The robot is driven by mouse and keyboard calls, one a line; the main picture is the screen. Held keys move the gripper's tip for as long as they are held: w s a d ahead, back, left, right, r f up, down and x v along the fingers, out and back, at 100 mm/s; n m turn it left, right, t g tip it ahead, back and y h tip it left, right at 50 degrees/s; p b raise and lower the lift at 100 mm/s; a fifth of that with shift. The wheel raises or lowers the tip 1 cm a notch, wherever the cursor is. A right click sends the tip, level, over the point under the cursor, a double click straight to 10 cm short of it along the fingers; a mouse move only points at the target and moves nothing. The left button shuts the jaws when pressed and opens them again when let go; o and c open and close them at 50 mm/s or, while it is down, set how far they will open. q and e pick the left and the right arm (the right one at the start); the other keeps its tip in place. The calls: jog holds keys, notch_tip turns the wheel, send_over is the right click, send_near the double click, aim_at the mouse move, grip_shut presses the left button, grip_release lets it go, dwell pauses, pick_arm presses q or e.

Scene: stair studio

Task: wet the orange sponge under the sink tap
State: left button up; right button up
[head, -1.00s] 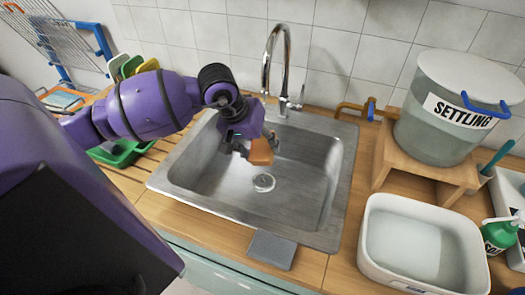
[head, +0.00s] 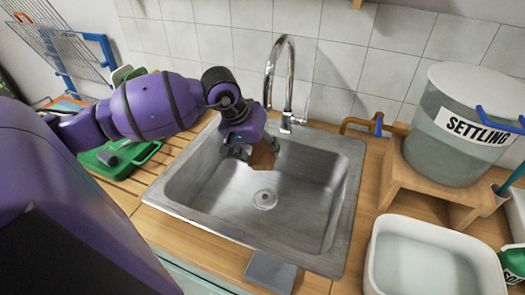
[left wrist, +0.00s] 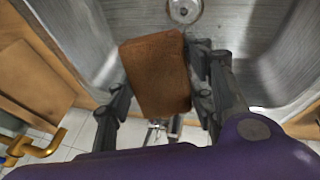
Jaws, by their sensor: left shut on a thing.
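The sponge (head: 262,156) is a brownish-orange block, held over the far left part of the steel sink basin (head: 300,195). My left gripper (head: 248,150) is shut on it. In the left wrist view the sponge (left wrist: 157,75) sits between the two dark fingers, with the basin and drain beyond. The chrome tap (head: 288,70) has a curved spout that ends just above and behind my gripper. The sponge is below the spout, but I cannot tell whether it is exactly under it. No water stream is clear. My right gripper is not in view.
A white tub of water (head: 425,262) stands right of the sink. A lidded SETTLING bucket (head: 458,140) sits on a wooden stand (head: 410,175). A brass pipe tap (head: 360,122) is by the wall. A green tray (head: 118,158) lies left. The front of the basin is free.

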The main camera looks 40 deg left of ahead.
pick_arm(q)
jog(key=shift+s+d, duration=0.7)
jog(key=shift+s, duration=0.35)
jog(key=shift+s+d+p, duration=0.25)
jog(key=shift+s+d, duration=0.6)
jog(key=shift+s, duration=0.3)
jog(key=shift+s+d+p, duration=0.25)
jog(key=shift+s+d, duration=0.55)
jog(key=shift+s, duration=0.3)
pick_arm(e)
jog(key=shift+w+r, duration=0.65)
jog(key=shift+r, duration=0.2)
